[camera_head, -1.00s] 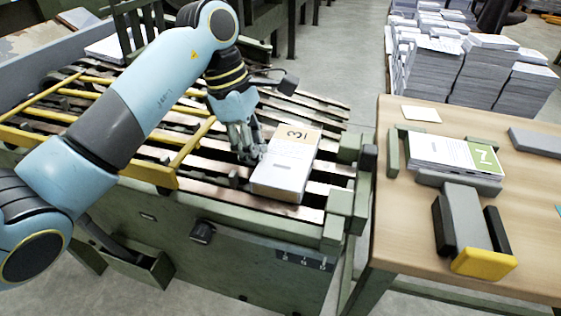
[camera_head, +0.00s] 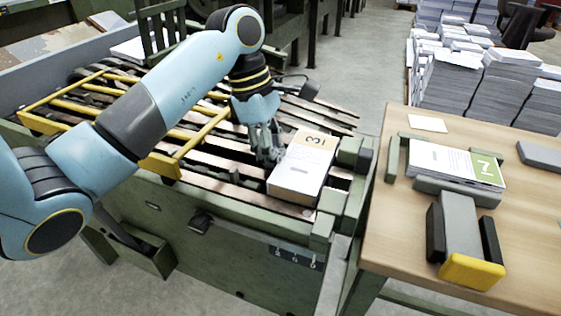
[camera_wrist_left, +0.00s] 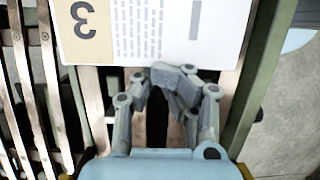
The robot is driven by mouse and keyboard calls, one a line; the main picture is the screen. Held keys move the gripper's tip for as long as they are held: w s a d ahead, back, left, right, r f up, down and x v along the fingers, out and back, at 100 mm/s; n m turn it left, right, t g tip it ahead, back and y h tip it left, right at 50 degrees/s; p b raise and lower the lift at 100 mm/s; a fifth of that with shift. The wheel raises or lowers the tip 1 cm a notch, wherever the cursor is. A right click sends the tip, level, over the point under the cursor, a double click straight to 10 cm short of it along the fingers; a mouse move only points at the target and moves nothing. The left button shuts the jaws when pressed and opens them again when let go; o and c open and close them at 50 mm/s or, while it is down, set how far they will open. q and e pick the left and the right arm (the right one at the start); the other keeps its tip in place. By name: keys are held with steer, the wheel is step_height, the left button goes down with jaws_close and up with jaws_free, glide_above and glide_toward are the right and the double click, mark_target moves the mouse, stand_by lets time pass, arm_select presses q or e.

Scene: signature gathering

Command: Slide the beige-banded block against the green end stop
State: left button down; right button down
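The beige-banded block (camera_head: 299,178) is a white stack of printed sheets with a beige band marked 3. It lies flat on the slatted bed near its right end. In the left wrist view the block (camera_wrist_left: 160,30) fills the top. The green end stop (camera_head: 332,203) stands just right of the block; a green bar also shows in the left wrist view (camera_wrist_left: 262,75). I cannot tell whether block and stop touch. My left gripper (camera_head: 273,158) is at the block's left side, its fingertips (camera_wrist_left: 165,76) together, with nothing visible between them. My right gripper is not in view.
A yellow frame (camera_head: 165,167) lies over the bed to the left. Paper piles (camera_head: 455,85) stand behind.

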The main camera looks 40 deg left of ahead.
arm_select(q)
steer(key=shift+s+a, duration=0.1)
steer(key=shift+a, duration=0.25)
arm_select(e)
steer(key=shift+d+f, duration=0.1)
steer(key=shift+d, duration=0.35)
